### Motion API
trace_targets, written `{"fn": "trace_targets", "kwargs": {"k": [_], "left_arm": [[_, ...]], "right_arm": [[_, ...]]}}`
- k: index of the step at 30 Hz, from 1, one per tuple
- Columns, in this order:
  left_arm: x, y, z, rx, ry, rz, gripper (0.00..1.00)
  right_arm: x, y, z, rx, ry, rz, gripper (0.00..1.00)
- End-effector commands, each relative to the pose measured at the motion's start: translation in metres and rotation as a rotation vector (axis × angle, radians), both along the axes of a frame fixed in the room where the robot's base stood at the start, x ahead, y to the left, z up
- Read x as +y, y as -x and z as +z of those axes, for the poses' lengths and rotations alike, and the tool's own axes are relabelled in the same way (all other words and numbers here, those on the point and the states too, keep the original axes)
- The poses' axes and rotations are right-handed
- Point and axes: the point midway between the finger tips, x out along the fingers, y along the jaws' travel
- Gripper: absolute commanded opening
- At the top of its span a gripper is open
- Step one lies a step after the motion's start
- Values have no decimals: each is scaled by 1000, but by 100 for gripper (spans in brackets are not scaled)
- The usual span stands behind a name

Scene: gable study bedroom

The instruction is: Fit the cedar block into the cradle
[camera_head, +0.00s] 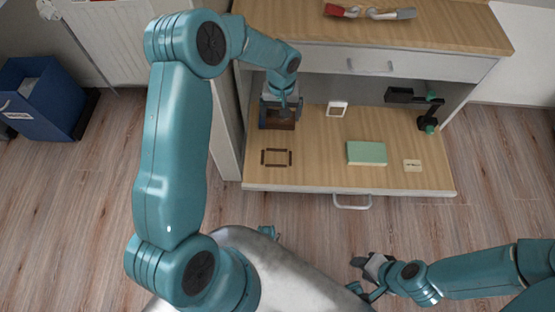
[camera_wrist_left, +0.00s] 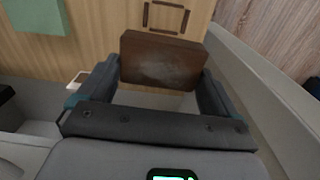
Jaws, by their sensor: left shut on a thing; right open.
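My left gripper (camera_head: 282,104) is above the back left of the wooden shelf surface (camera_head: 320,170), shut on a dark brown cedar block (camera_head: 277,123). In the left wrist view the block (camera_wrist_left: 160,62) sits between the two fingers of the left gripper (camera_wrist_left: 160,85). The cradle (camera_head: 276,158) is a dark rectangular frame, apparently empty, lying in front of the block. It also shows beyond the block in the left wrist view (camera_wrist_left: 166,16). I cannot tell whether the block touches the surface. My right gripper (camera_head: 368,278) is open and empty, low in front of the drawer unit.
A green book-like block (camera_head: 366,153), a small tan card (camera_head: 412,166) and a white-framed item (camera_head: 337,109) lie right of the cradle. A black and teal device (camera_head: 428,115) stands at the back right. An upper drawer with a wooden top (camera_head: 440,30) overhangs behind. A side panel (camera_head: 226,130) borders the left.

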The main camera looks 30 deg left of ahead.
Motion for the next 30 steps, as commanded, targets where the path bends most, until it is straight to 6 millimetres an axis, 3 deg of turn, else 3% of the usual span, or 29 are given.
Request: {"fn": "trace_targets", "kwargs": {"k": [1,7,10,21,24,30], "left_arm": [[3,3,-15,0,0,9,61],[9,11,-36,-1,0,31,61],[10,12,-56,2,1,34,61],[10,11,-162,2,1,30,61],[11,10,-178,0,0,30,61],[12,9,-193,-1,0,29,61]], "right_arm": [[0,0,-11,0,0,0,43],[0,0,-22,-1,0,-1,43],[0,0,-27,-1,0,0,43],[0,0,-51,0,0,0,43],[0,0,-54,0,0,0,43],[0,0,-57,0,0,0,43]]}}
